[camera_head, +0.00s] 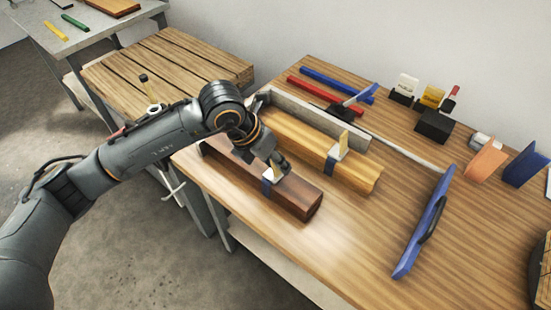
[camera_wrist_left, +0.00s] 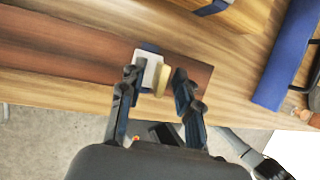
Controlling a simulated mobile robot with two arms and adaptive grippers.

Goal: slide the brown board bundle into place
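The brown board bundle (camera_head: 298,201) lies on the wooden table near its front edge, with a blue strap (camera_head: 267,187) around it. A small block, pale on one side and yellow on the other, stands on the strap; it shows in the left wrist view (camera_wrist_left: 149,70). My left gripper (camera_head: 279,165) is low over the bundle. Its fingers (camera_wrist_left: 157,82) are apart on either side of the block, with a gap on the right. I cannot tell if the left finger touches it. My right gripper is not seen in the head view.
A lighter yellow bundle (camera_head: 305,147) lies parallel behind the brown one, beside a grey rail (camera_head: 312,117). Red (camera_head: 312,91) and blue bars lie behind. The table between the bundles and the blue board is clear.

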